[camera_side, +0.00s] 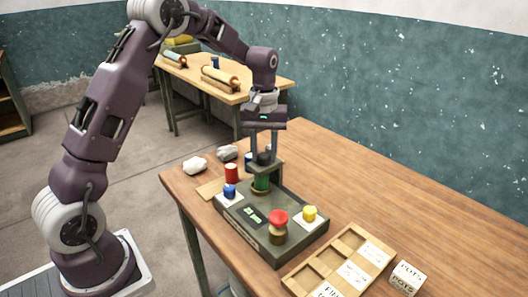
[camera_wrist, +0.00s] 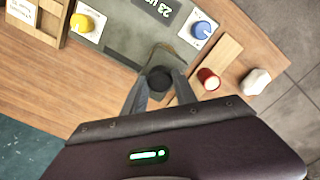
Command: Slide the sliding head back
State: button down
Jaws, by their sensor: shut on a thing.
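The sliding head (camera_side: 266,169) is a grey-green block at the back of a grey-green instrument (camera_side: 250,217), above a green cylinder (camera_side: 261,184). A black knob (camera_wrist: 159,78) stands on the head. My gripper (camera_side: 264,153) points straight down over the head, its two fingers shut on the knob, one on each side. In the wrist view the gripper (camera_wrist: 160,88) has the knob between its fingertips. The head also shows in the wrist view (camera_wrist: 183,53), partly hidden by the knob and fingers.
The instrument carries a red button (camera_side: 278,216), a blue dial (camera_side: 229,191), a yellow dial (camera_side: 310,213) and a small display (camera_side: 253,216). A wooden tray (camera_side: 297,283) and white block (camera_side: 406,278) lie in front. A red spool (camera_side: 231,173) and pale lumps (camera_side: 194,165) stand left. The right side is clear.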

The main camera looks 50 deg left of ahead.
jog(key=d, duration=0.9)
jog(key=shift+d, duration=0.1)
jog(key=c, duration=1.2)
grip_release()
jog(key=shift+o, duration=1.2)
notch_tip(320, 180, up, 7)
jog(key=shift+r, duration=0.15)
